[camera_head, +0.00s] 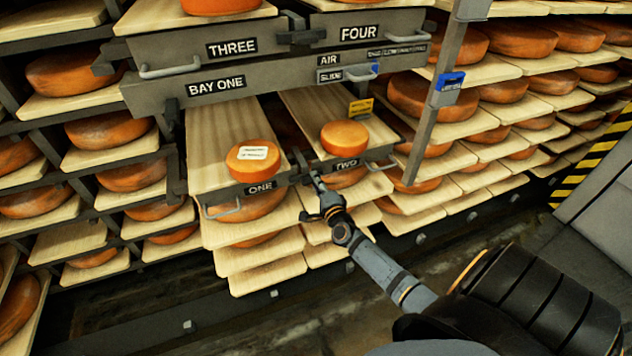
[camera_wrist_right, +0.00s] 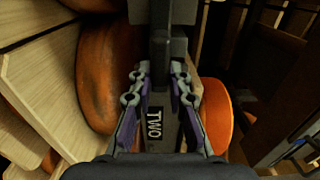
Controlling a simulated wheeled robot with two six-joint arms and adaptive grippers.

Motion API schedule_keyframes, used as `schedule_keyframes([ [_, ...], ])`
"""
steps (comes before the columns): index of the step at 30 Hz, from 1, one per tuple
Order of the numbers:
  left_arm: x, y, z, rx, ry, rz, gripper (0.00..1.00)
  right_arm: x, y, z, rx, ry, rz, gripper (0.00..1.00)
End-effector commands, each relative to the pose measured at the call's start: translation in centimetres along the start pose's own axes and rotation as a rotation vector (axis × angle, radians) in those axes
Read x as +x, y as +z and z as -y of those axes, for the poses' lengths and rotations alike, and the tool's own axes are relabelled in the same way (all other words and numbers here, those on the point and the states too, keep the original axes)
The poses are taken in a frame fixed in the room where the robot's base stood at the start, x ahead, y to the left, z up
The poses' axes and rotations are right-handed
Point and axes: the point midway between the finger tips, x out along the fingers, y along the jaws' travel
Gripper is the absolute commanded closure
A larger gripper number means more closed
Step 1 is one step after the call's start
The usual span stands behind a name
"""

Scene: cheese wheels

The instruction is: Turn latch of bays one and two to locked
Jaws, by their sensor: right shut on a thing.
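The bay one shelf (camera_head: 215,125) carries a small orange cheese wheel with a white label, above its ONE plate (camera_head: 262,187). The bay two shelf (camera_head: 318,105) to its right carries another small orange wheel, above its TWO plate (camera_head: 346,163). The dark latch (camera_head: 302,166) sits between the two shelf fronts; its exact angle is hard to tell. My right gripper (camera_head: 317,184) is at the latch. In the right wrist view, its fingers (camera_wrist_right: 160,88) are shut on the grey latch piece (camera_wrist_right: 160,45), beside the TWO plate (camera_wrist_right: 154,122). My left gripper is out of view.
Above are the THREE (camera_head: 231,47) and FOUR (camera_head: 359,33) shelves with their own latch (camera_head: 299,32). Wire handles (camera_head: 222,212) stick out from the shelf fronts. Racks of cheese wheels stand on both sides. A post with a blue tag (camera_head: 448,83) stands at right.

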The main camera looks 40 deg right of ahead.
Motion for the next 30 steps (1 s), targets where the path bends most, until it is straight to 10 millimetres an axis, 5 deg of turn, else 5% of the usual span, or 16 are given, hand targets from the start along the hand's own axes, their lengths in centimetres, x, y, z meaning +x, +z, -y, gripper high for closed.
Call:
schedule_keyframes([
  [5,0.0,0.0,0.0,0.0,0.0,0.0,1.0,-0.1,0.0,-0.2,0.002,0.004,0.0,1.0],
  [6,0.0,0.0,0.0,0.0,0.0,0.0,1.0,-0.1,0.0,-0.2,0.002,0.004,0.0,0.79],
  [10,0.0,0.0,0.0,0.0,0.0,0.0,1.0,-0.1,0.0,-0.2,0.001,0.003,0.0,0.62],
  [21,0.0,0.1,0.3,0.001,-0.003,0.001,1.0,-0.6,0.0,-0.1,0.0,0.002,0.001,0.6],
  [30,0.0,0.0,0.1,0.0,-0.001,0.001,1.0,-7.3,0.0,-0.2,-0.001,0.006,0.002,0.6],
])
